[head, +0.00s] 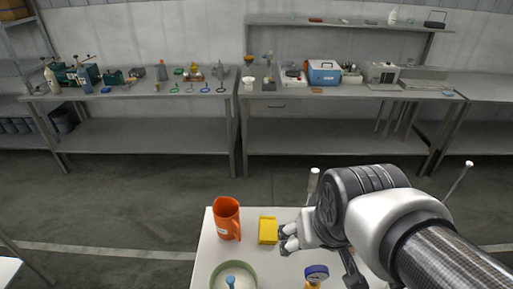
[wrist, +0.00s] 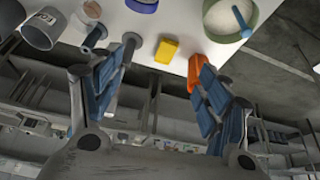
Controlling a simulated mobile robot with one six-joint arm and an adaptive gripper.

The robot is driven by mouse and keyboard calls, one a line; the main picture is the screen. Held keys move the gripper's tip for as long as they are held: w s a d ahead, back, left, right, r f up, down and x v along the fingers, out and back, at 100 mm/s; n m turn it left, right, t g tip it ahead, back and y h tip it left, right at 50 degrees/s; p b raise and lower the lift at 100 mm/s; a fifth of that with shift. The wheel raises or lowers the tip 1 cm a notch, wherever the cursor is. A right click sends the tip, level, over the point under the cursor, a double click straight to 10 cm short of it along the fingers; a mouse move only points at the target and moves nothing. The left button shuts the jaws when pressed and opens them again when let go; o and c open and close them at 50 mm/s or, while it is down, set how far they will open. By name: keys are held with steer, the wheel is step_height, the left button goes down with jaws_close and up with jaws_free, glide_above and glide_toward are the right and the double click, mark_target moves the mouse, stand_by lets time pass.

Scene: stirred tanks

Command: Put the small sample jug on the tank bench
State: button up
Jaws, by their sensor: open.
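An orange jug (head: 227,218) with a pale label stands upright on the white table (head: 203,252) in front of me. In the wrist view the orange jug (wrist: 194,72) is partly hidden behind the right-hand finger. My gripper (head: 288,240) is open and empty, at the right of the jug, with a yellow block (head: 268,230) between them. In the wrist view my gripper (wrist: 165,55) has its fingers well apart. Long grey benches stand at the back, one left (head: 145,93) and one right (head: 275,93); which is the tank bench I cannot tell.
A green-rimmed bowl (head: 253,274) with pale contents and a blue stirrer stands at the table's front. A blue-lidded jar (head: 316,274) stands near my arm. A labelled grey cup (wrist: 42,32) shows in the wrist view. Open floor (head: 120,200) lies between table and benches.

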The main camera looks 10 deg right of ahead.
steer(key=s+a+r+n, duration=0.1)
steer(key=s+a+r, duration=0.1)
steer(key=s, duration=0.3)
steer(key=shift+s+a+n+y, duration=0.3)
steer(key=shift+a+y, duration=0.1)
steer(key=shift+a, duration=0.45)
